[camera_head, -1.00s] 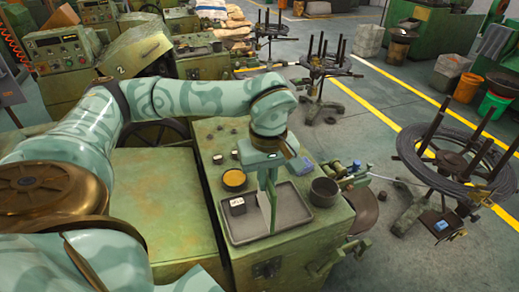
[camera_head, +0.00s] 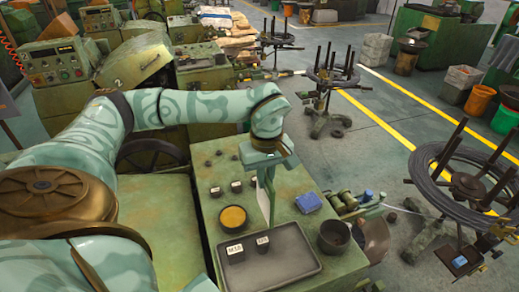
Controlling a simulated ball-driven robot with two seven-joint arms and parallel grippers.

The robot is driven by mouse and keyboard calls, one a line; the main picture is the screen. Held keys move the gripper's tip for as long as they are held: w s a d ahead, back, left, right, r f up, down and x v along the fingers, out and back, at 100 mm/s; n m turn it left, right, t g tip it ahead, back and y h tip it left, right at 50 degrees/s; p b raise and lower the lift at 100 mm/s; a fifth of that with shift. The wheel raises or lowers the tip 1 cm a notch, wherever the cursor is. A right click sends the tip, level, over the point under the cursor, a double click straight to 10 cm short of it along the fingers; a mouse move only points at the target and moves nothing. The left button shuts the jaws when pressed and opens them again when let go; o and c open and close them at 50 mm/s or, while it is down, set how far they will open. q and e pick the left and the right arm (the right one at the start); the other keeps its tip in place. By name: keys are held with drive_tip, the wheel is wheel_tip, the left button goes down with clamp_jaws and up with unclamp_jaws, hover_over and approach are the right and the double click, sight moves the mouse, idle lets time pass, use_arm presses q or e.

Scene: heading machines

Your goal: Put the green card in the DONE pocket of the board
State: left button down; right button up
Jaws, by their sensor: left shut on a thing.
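My left gripper (camera_head: 266,177) points down above the green machine top, near the far edge of a grey tray (camera_head: 292,271). It is shut on a thin, pale green upright piece, which looks like the green card (camera_head: 268,207). The card and the pale fingers are close in colour, so their border is hard to tell. The lower end of the piece shows in front of the tray's far side; I cannot tell whether it touches. I do not see the board or its DONE pocket. My right gripper is not in view.
Two dark labelled blocks, one at the tray's left (camera_head: 235,253), stand in the tray. Wire-coil stands (camera_head: 462,190) stand on the floor at right.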

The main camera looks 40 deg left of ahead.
use_arm(q)
drive_tip(key=w+a+f, duration=0.5)
drive_tip(key=a+f, duration=0.2)
drive_tip(key=f, duration=0.3)
drive_tip(key=shift+w+f+p, duration=0.15)
drive_tip(key=shift+f+p, duration=0.25)
drive_tip(key=shift+p, duration=0.05)
drive_tip(key=c, duration=1.5)
unclamp_jaws()
drive_tip(key=shift+f, duration=0.15)
